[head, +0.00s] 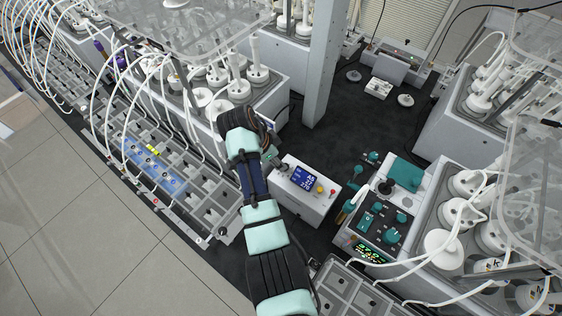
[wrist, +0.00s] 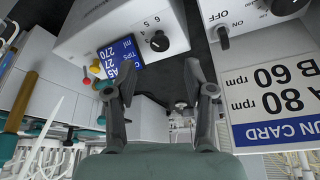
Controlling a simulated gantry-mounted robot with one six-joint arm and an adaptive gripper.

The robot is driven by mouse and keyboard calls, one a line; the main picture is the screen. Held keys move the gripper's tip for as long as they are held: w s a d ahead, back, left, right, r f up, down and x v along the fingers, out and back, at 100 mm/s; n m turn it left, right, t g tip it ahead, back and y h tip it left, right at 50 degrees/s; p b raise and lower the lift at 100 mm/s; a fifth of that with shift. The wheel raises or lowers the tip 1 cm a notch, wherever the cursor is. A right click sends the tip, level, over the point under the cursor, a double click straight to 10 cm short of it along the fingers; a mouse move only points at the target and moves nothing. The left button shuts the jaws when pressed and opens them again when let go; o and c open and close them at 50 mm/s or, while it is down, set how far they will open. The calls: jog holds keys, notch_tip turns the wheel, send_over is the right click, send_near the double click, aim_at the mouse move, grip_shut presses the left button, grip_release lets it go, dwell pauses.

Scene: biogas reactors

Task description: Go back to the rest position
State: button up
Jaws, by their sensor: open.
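My gripper (wrist: 152,78) is open in the wrist view, its two dark fingers apart with nothing between them. In the head view my mint and black arm reaches up from the bottom edge, and its wrist end is beside the white instrument box; the fingers are not clear there. The white instrument box (head: 298,203) has a blue display, a yellow knob and a red knob. It also shows upside down in the wrist view (wrist: 88,40), beyond the fingers. The rest position is not marked in either view.
A white run card (wrist: 270,103) fills the right of the wrist view. A teal-knobbed control unit (head: 375,228) stands right of the box. A grey pillar (head: 322,65) rises behind. A blue rack (head: 153,168) and looping white tubes lie left.

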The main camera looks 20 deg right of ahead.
jog(key=shift+v, duration=0.9)
